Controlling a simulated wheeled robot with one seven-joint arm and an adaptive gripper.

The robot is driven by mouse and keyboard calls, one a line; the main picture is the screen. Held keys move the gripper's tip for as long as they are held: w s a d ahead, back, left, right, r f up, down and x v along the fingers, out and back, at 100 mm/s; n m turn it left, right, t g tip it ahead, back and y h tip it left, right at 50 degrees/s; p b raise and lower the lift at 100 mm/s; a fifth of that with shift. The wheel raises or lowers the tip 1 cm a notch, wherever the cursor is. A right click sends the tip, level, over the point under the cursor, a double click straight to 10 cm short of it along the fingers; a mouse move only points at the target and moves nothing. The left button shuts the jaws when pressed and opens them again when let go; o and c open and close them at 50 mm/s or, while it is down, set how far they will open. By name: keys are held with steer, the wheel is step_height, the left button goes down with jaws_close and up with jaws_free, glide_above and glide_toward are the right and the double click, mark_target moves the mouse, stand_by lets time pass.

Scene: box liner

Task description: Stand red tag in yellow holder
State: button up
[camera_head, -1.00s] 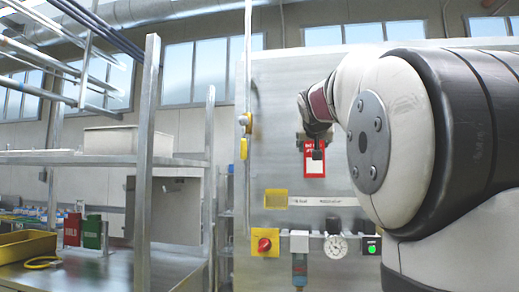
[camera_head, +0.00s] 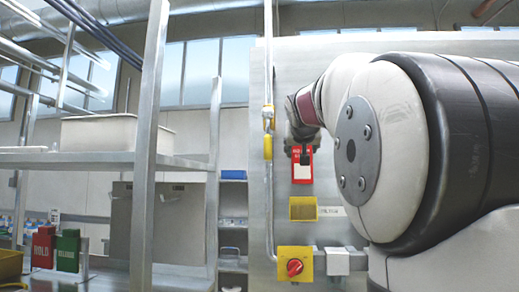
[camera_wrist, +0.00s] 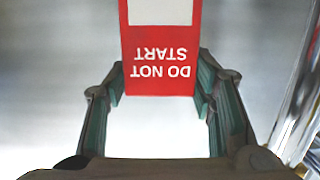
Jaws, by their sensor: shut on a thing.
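The red tag (camera_head: 297,172) hangs upright from my gripper (camera_head: 300,152) in the head view, with a white patch on its face. My gripper is shut on its upper end. In the wrist view my gripper's fingers (camera_wrist: 161,88) flank the tag (camera_wrist: 160,45), which reads "DO NOT START" upside down. The yellow holder (camera_head: 303,208) is on the grey panel, directly below the tag in the head view, with a small gap in the picture. How far the tag stands from the panel is hard to tell. The holder does not show clearly in the wrist view.
A red knob on a yellow plate (camera_head: 295,266) sits below the holder. A vertical pipe (camera_head: 268,190) with a yellow valve runs left of it.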

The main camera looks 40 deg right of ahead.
steer(key=shift+f+b, duration=3.55)
steer(key=shift+f, duration=0.7)
steer(key=o, duration=1.1)
glide_toward(303, 177)
steer(key=shift+v, duration=1.1)
steer(key=shift+r, duration=0.1)
